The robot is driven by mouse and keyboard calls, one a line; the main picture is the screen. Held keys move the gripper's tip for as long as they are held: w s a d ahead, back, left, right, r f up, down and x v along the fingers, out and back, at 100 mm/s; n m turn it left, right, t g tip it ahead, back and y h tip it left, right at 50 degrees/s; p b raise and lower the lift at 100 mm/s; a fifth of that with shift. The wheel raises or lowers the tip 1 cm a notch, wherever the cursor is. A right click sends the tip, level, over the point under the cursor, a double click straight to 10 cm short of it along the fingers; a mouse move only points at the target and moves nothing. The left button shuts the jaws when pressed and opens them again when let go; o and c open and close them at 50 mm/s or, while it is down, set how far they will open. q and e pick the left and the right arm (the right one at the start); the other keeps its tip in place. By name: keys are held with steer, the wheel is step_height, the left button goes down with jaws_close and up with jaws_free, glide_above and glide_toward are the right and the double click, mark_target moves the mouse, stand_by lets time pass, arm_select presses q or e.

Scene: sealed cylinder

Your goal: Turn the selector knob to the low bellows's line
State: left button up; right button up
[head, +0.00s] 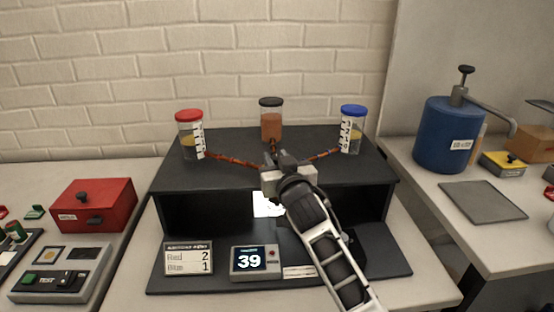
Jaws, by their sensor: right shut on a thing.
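My right gripper (278,160) reaches in from the lower right over the top of a black stand (225,176). Its jaws are shut at the junction of the lines, on what seems to be the selector knob, which the fingers mostly hide; I cannot tell where it points. Orange-and-dark lines run from there to a red-lidded jar (190,137), a black-lidded jar (271,125) with red-brown liquid and a blue-lidded jar (352,132). I cannot make out a bellows. My left gripper is out of view.
On the stand's base are a card (188,258) reading Red 2, Blue 1 and a display (255,262) showing 39. A red box (93,205) and test panel (62,273) are left. A blue pump canister (447,135) and grey mat (482,202) are right.

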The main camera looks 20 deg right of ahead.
steer(key=shift+d+r+n+y+p, duration=0.1)
steer(key=shift+r+n+y+p, duration=0.1)
steer(key=shift+n+y+p, duration=0.7)
steer(key=n+y+p, duration=0.1)
steer(key=y, duration=0.1)
steer(key=shift+d+y+p, duration=0.1)
steer(key=shift+y+p, duration=0.2)
steer(key=shift+p, duration=0.1)
steer(key=shift+f+n+g+y, duration=0.1)
steer(key=shift+n+g+y, duration=0.4)
steer(key=shift+n+y, duration=0.55)
steer(key=n+g+y, duration=0.1)
steer(key=y, duration=0.1)
steer(key=n+g+y, duration=0.1)
steer(key=y, duration=0.1)
steer(key=shift+w+n+y+b, duration=0.1)
steer(key=shift+n+y+b, duration=0.2)
steer(key=shift+n+y, duration=0.05)
steer(key=n+g+y+b, duration=0.2)
steer(key=n+g+y, duration=0.1)
steer(key=g, duration=0.1)
steer(key=shift+f+y, duration=0.1)
steer(key=shift+y, duration=0.2)
steer(key=shift+n+g+y, duration=0.4)
steer(key=shift+n+g, duration=0.1)
arm_select(q)
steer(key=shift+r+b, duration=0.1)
steer(key=shift+b, duration=0.25)
